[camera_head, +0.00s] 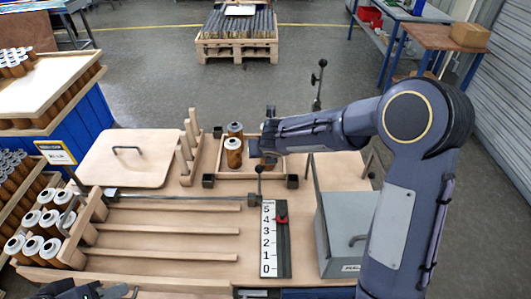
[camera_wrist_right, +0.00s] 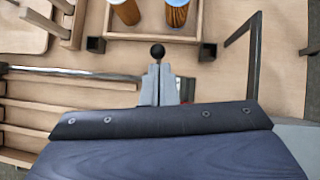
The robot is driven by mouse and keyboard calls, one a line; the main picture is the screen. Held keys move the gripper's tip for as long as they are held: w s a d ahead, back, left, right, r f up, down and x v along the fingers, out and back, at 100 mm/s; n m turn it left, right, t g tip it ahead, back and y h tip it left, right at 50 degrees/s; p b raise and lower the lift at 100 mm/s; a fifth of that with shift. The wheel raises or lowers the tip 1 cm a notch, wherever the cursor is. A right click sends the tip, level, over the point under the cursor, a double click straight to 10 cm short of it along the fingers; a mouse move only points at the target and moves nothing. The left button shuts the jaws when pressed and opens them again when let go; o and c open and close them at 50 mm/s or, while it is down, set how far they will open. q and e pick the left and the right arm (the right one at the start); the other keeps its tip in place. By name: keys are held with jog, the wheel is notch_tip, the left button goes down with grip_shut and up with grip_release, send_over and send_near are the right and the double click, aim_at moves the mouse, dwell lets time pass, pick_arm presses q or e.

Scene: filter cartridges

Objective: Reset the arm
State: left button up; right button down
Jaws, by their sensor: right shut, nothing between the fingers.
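My right gripper (camera_head: 268,140) reaches in from the right over the middle of the bench. In the right wrist view its two grey fingers (camera_wrist_right: 157,85) are together with nothing between them. A black ball knob (camera_head: 258,168) on a lever stands close by; in the wrist view the knob (camera_wrist_right: 157,51) appears just beyond the fingertips, and I cannot tell whether they touch. A dark part of my left gripper (camera_head: 78,291) shows at the bottom left edge; its fingers are not clear.
A wooden tray (camera_head: 222,170) holds brown cartridges (camera_head: 233,153) near my right gripper. A rack with several white-topped cartridges (camera_head: 47,219) stands at left. A number scale (camera_head: 268,240) and grey box (camera_head: 335,230) are at the front. A wooden lid (camera_head: 128,165) lies back left.

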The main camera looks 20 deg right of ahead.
jog(key=s+d+r+m+g, duration=0.1)
jog(key=s+d+r+m, duration=0.3)
jog(key=s+m, duration=0.45)
jog(key=s+d+r+m+g, duration=0.1)
jog(key=s+d+r+m, duration=0.3)
jog(key=s+m, duration=0.5)
jog(key=s+a+m+y, duration=0.2)
jog(key=s+m, duration=0.6)
jog(key=m, duration=0.1)
jog(key=s+a+f+m+y+b, duration=0.1)
jog(key=s+a+m+y, duration=0.1)
jog(key=s+m, duration=0.6)
jog(key=shift+s+a+f+m+b, duration=0.15)
jog(key=shift+s+a+m+b, duration=0.2)
jog(key=shift+m, duration=0.5)
